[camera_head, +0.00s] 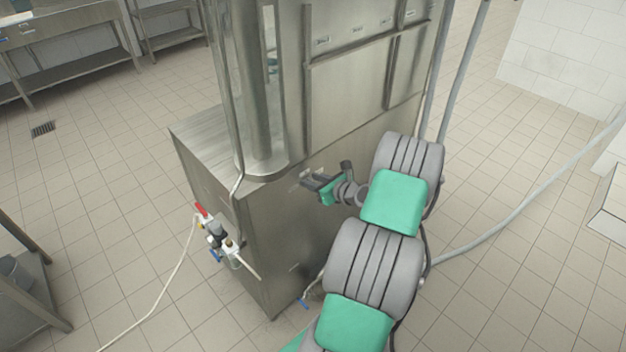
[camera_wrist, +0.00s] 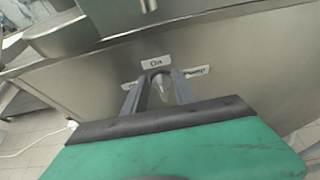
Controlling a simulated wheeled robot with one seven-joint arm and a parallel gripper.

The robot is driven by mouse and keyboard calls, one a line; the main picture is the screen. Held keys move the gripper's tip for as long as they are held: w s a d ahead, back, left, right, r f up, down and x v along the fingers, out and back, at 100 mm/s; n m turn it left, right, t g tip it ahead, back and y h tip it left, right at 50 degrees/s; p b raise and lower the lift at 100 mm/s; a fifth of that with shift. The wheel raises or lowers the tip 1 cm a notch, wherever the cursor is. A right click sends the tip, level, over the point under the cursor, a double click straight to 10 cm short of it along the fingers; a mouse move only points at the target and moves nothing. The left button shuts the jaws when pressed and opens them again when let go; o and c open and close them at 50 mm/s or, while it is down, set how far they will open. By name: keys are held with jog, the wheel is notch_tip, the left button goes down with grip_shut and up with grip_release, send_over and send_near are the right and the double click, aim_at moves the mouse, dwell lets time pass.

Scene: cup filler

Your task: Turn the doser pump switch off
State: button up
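The doser pump switch (camera_wrist: 159,80) is a small grey metal toggle on the steel front panel, under a white label reading "On" (camera_wrist: 156,62). Another label to its right, partly hidden, seems to read "Pump" (camera_wrist: 196,71). A label at the left is mostly covered by a finger. My gripper (camera_wrist: 158,76) is open, its two grey fingers on either side of the switch in the wrist view. I cannot tell whether they touch it. In the head view my gripper (camera_head: 308,183) is close to the steel machine (camera_head: 270,235), and the switch is hard to make out.
A valve group with red and blue handles (camera_head: 216,233) sticks out of the machine's left side, with a thin hose on the floor. A blue-handled valve (camera_head: 304,302) is low on the front. A grey hose (camera_head: 520,222) lies right. Open tiled floor surrounds the machine.

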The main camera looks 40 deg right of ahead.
jog(key=shift+c, duration=0.4)
grip_shut()
